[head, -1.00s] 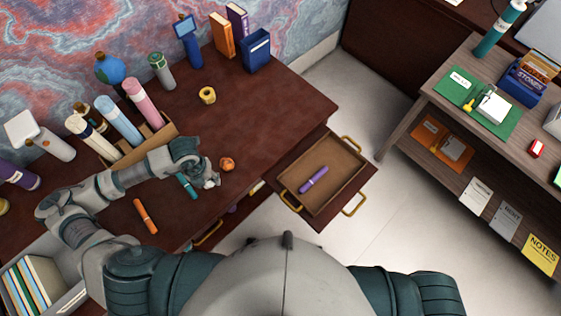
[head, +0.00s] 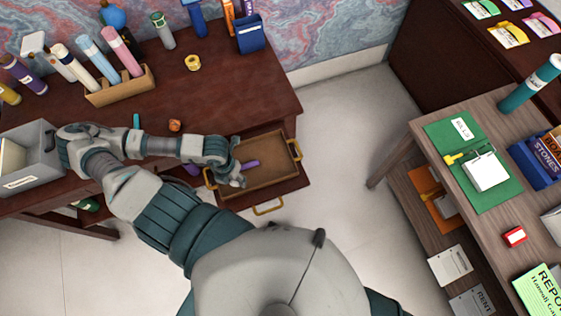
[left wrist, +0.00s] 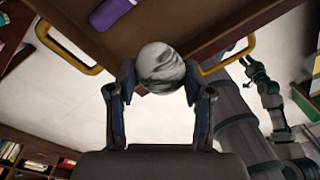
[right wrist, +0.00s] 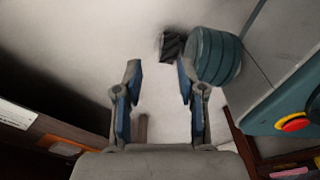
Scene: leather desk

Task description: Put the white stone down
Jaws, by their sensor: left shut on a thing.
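The white stone (left wrist: 160,68) is round with grey veins, held between the fingertips of my left gripper (left wrist: 160,84) in the left wrist view. In the head view my left gripper (head: 238,178) is at the left front corner of the open drawer (head: 278,183), and the stone is hard to make out there. A purple marker (head: 250,165) lies in the drawer; it also shows in the left wrist view (left wrist: 112,12). I cannot tell how high the stone is above the drawer. My right gripper (right wrist: 158,84) is open and empty, seen only in the right wrist view.
A grey bin (head: 35,160) stands at the left. A wooden shelf (head: 440,135) is at the right. Clear floor lies between.

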